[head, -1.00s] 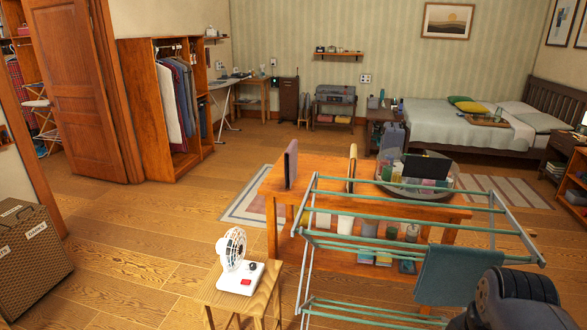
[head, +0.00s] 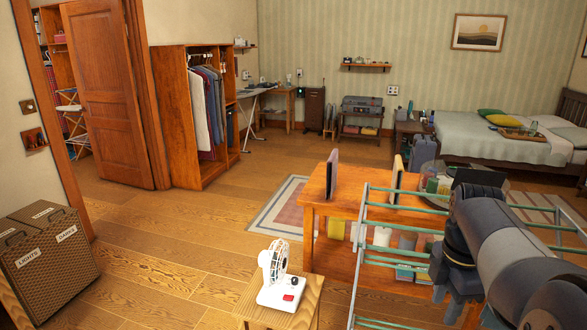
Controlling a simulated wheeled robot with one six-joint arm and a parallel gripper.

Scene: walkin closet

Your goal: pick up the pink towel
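I cannot make out a pink towel for certain in the head view. A thin mauve-pink upright panel (head: 332,174) stands at the left end of the wooden table; I cannot tell whether it is cloth. My arm fills the lower right, in front of the drying rack (head: 395,208) and part of the table. The green-grey towel seen on the rack earlier is now hidden.
A wooden stool (head: 251,302) with a white fan (head: 279,277) stands at the front. A two-part hamper (head: 46,262) marked LIGHTS and DARKS is at left. An open wardrobe (head: 188,115) and bed (head: 480,140) stand farther back. The left-centre floor is clear.

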